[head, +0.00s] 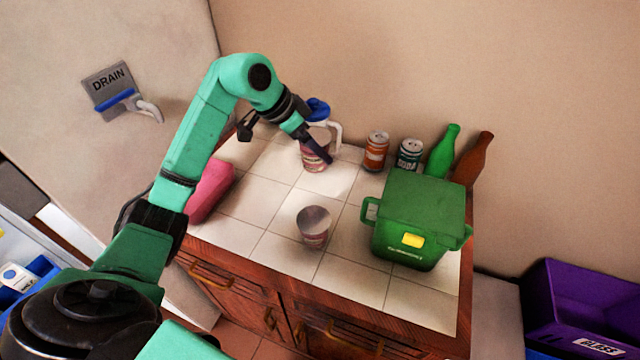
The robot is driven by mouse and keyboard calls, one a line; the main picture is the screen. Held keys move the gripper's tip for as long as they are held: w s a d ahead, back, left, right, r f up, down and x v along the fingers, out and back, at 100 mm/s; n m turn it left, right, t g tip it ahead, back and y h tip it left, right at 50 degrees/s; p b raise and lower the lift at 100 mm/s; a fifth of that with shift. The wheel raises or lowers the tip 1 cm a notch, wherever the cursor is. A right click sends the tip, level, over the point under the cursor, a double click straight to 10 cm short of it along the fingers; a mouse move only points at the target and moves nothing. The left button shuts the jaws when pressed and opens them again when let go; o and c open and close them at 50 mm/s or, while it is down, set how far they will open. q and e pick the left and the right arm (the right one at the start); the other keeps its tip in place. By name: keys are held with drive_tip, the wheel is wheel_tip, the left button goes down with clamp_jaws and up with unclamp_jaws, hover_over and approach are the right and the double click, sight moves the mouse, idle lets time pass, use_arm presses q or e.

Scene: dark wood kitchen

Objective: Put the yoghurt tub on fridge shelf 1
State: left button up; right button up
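A pink-and-white tub with a grey top (313,226) stands upright at the front middle of the tiled counter. A second pink-and-white container (314,162) stands further back, partly hidden by my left gripper; I cannot tell which is the yoghurt tub. My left gripper (318,150) reaches over the counter from the left, with a dark finger in front of the back container. Whether it touches or grips the container is unclear. My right gripper is not in view. No shelf can be clearly identified as fridge shelf 1.
A green lidded bin (418,215) stands at the right of the counter. Behind it are two cans (376,150), a green bottle (442,150) and a brown bottle (473,160). A pink block (211,190) lies left. A purple crate (585,310) stands lower right.

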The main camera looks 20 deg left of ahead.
use_arm(q)
wheel_tip(320, 180, down, 12)
drive_tip(key=shift+d+r+p, duration=0.1)
drive_tip(key=shift+p, duration=0.55)
drive_tip(key=o, duration=1.2)
